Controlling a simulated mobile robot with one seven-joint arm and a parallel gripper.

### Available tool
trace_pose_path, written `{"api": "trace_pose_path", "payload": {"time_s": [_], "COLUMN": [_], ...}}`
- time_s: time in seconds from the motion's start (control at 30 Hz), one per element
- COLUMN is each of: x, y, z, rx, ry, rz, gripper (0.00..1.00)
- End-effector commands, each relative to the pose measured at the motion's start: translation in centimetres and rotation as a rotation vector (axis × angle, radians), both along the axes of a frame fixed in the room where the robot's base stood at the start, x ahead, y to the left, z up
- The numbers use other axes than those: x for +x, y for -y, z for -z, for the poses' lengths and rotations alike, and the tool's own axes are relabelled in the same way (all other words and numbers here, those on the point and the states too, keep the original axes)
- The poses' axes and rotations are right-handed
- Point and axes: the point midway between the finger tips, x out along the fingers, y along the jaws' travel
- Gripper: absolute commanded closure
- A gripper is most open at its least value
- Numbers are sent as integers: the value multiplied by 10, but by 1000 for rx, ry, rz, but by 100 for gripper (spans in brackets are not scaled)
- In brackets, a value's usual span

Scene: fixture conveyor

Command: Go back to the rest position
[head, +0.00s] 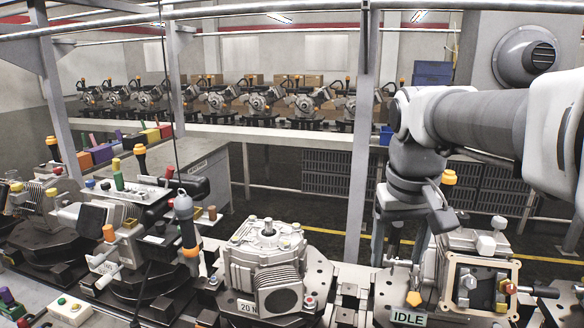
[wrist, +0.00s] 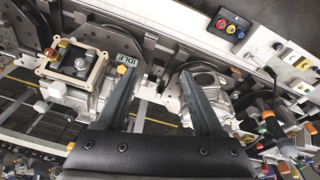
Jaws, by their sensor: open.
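My gripper (wrist: 158,82) is open and empty, with its two fingers spread apart in the wrist view. In the head view my arm comes in from the right and bends down, with the gripper (head: 404,258) pointing down over the conveyor line. It hangs between a grey cast housing (head: 268,262) in the middle and a housing with a square tan-framed opening (head: 481,283) at the right. In the wrist view the framed housing (wrist: 76,65) is left of the fingers, and the grey housing (wrist: 206,88) lies by the right finger.
An IDLE sign (head: 408,317) stands at the front edge. A grey upright post (head: 362,130) rises behind the line. A hanging tool with an orange tip (head: 186,222) is at the left. Several similar units line a far conveyor (head: 290,137). A control box with coloured buttons (wrist: 234,28) shows in the wrist view.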

Motion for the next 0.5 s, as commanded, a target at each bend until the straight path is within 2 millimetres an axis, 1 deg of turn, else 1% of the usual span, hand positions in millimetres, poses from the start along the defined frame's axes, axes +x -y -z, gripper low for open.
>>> {"api": "trace_pose_path", "payload": {"time_s": [0.03,0.17,0.3,0.4,0.5], "x": [-15,-49,-82,-102,-117], "y": [-3,-10,-16,-20,-23], "z": [6,20,42,59,73], "rx": [3,15,29,41,49], "ry": [30,101,179,228,265], "rz": [-4,-11,-17,-21,-23], "gripper": [31,31,31,31,31]}}
